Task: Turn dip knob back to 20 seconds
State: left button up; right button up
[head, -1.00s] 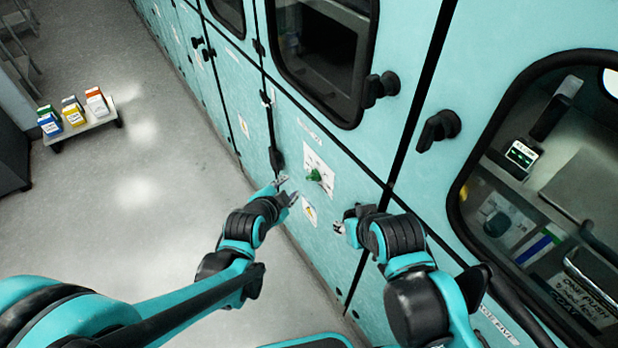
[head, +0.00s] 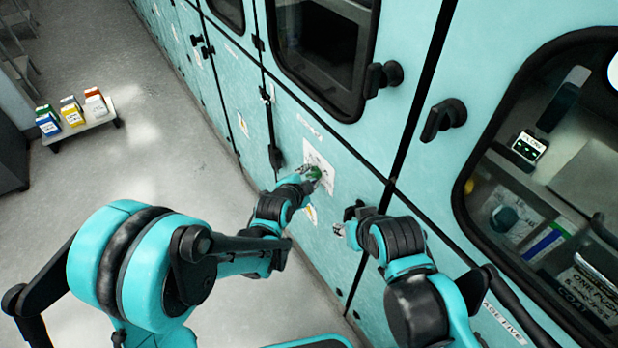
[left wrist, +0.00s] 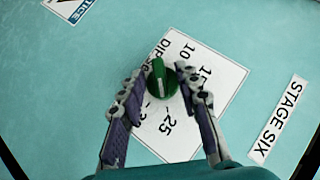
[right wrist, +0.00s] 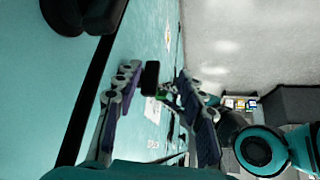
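The green dip knob (head: 314,174) sits on a white dial label (head: 322,160) low on the teal cabinet wall. In the left wrist view the knob (left wrist: 162,78) has a pale pointer line running up and down the picture. The 10, 15 and 25 marks show on the label (left wrist: 190,120); the 20 mark is hidden behind a finger. My left gripper (left wrist: 160,84) is open, one finger on each side of the knob; I cannot tell whether they touch it. My right gripper (right wrist: 157,85) is open, apart from the knob, lower right of it in the head view.
A black block-like part (right wrist: 151,77) shows between my right fingers in the right wrist view. Black door handles (head: 443,119) and a latch (head: 276,157) stick out from the cabinet. A low cart (head: 85,130) with coloured boxes stands on open floor at left.

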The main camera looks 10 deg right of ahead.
pick_arm(q)
grip_shut()
jog(key=shift+r, duration=0.1)
jog(key=g+p, duration=0.1)
jog(key=n+g+p, duration=0.1)
jog(key=shift+w+a+r+n+g, duration=0.15)
jog(key=shift+w+n+g, duration=0.05)
jog(key=shift+n+g, duration=0.1)
jog(key=shift+w+n+g+h+p, duration=0.1)
jog(key=shift+n+g+h+p, duration=0.3)
jog(key=shift+g, duration=0.5)
jog(key=shift+n+g+h, duration=0.4)
jog(key=shift+n+g, duration=0.2)
jog(key=shift+g, duration=0.4)
